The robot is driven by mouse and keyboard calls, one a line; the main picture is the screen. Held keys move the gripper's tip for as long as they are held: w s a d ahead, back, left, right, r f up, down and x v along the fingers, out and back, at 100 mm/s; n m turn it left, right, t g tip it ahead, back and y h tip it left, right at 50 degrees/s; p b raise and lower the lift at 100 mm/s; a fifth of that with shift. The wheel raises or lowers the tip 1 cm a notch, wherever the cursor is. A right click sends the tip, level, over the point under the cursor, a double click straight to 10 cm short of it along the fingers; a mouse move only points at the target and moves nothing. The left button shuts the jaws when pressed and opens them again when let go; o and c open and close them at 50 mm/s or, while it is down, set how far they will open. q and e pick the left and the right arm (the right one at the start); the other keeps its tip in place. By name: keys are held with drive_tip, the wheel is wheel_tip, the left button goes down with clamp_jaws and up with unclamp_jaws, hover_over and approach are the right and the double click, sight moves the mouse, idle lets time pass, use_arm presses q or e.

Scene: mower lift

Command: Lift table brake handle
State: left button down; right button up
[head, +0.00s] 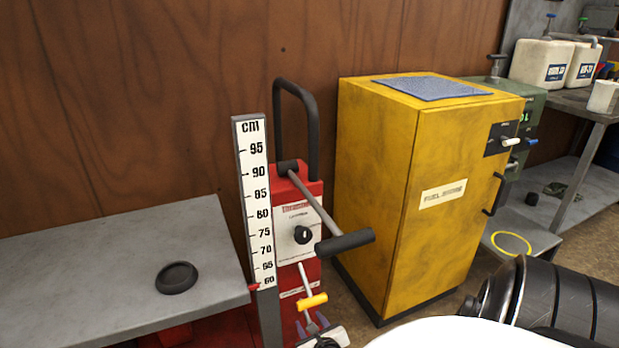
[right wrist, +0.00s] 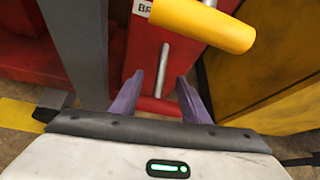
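The brake handle is a grey rod with a yellow crosswise grip (head: 312,302), low on the front of the red lift column (head: 312,190). In the right wrist view the yellow grip (right wrist: 205,24) is large at the top, with a grey rod (right wrist: 162,70) below it. My right gripper (head: 312,325) is just below the yellow grip in the head view. In the right wrist view its purple fingers (right wrist: 160,77) are apart, with the rod showing between them and the grip beyond the tips. Contact with the handle cannot be seen. My left gripper is not in view.
A grey lever with a black grip (head: 345,242) juts out above the brake handle. A cm scale (head: 256,200) stands left of the column, by the grey lift table (head: 100,270) with a black round dish (head: 176,277). A yellow cabinet (head: 385,180) stands close on the right.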

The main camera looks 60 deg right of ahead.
drive_tip(key=o, duration=1.2)
drive_tip(key=shift+w+d+r, duration=0.15)
drive_tip(key=shift+w+r, duration=0.1)
drive_tip(key=shift+r, duration=0.05)
drive_tip(key=shift+s+r+p, duration=0.2)
drive_tip(key=shift+p, duration=0.1)
use_arm(q)
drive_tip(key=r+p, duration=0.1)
drive_tip(key=p, duration=0.1)
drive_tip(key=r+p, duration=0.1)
drive_tip(key=p, duration=0.1)
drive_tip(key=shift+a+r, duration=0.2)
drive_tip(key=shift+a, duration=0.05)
use_arm(e)
drive_tip(key=v, duration=0.9)
drive_tip(key=shift+s+a, duration=0.3)
drive_tip(key=shift+a, duration=0.1)
